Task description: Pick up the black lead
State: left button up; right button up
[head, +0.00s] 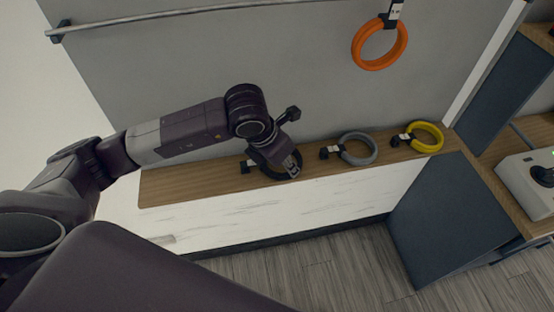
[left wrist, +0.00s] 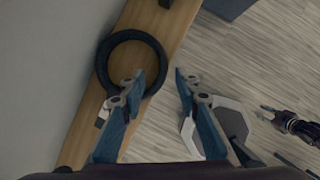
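The black lead (left wrist: 104,68) is coiled in a ring on the wooden shelf, with its small connector at the near side of the ring in the left wrist view. In the head view the black lead (head: 267,171) is partly hidden by my left gripper (head: 293,166), which is above it. In the left wrist view my left gripper (left wrist: 160,80) is open and empty. Its left finger overlaps the ring's near right edge, and its right finger is out past the shelf edge. What seems to be my right gripper (left wrist: 268,113) shows small at the right; its opening is unclear.
A grey lead (head: 374,150) and a yellow lead (head: 438,140) lie farther right on the wooden shelf (head: 200,185). An orange lead (head: 360,48) hangs on the grey wall. A metal rail (head: 180,13) runs above. A dark panel (head: 440,215) stands below right.

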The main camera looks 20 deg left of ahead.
pick_arm(q)
jog(key=shift+p+x, duration=0.7)
jog(key=shift+x, duration=1.55)
jog(key=shift+s+d, duration=0.1)
jog(key=shift+c, duration=0.2)
grip_shut()
jog(key=shift+r, duration=0.1)
